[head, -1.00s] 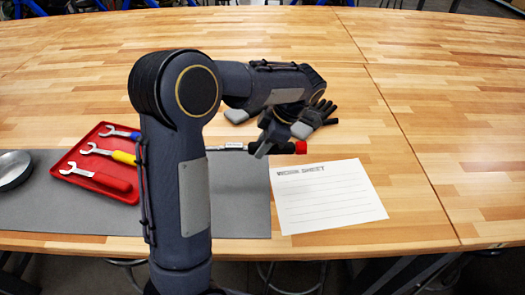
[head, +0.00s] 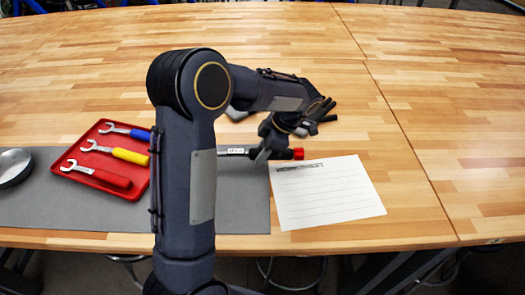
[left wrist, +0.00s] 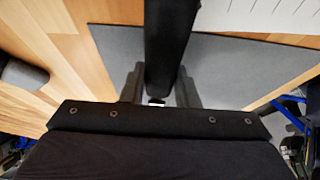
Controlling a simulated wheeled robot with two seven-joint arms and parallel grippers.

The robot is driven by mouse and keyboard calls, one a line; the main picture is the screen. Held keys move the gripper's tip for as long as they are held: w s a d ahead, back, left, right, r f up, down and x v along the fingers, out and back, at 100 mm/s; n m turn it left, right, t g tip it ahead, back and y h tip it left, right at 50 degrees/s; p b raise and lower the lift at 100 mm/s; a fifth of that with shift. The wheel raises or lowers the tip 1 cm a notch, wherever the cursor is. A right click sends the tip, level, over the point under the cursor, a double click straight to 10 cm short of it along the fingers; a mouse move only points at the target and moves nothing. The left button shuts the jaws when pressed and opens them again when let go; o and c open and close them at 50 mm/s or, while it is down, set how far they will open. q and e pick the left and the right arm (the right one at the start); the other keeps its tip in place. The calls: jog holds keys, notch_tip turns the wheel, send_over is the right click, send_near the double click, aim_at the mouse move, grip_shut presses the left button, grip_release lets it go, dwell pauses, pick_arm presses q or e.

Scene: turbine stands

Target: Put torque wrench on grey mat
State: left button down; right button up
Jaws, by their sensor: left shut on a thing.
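The torque wrench has a dark shaft with a pale label (head: 236,151) and a red end (head: 298,153). My left gripper (head: 264,154) is shut on the torque wrench; in the left wrist view the wrench is a thick dark bar (left wrist: 168,40) between the fingers (left wrist: 160,92). The grey mat (head: 105,218) lies along the table's front edge and shows below the wrench in the left wrist view (left wrist: 235,70). The wrench's red end reaches past the mat's right edge. My arm hides its left part, and any gap to the mat is hard to judge. My right gripper is not in view.
A red tray (head: 80,182) with blue, yellow and red wrenches sits on the mat's left part. A metal bowl (head: 14,165) is left of it. A white work sheet (head: 328,200) lies at the mat's right edge.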

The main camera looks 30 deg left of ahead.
pick_arm(q)
jog(key=shift+f, duration=0.4)
jog(key=c, duration=1.1)
grip_release()
jog(key=shift+r, duration=0.1)
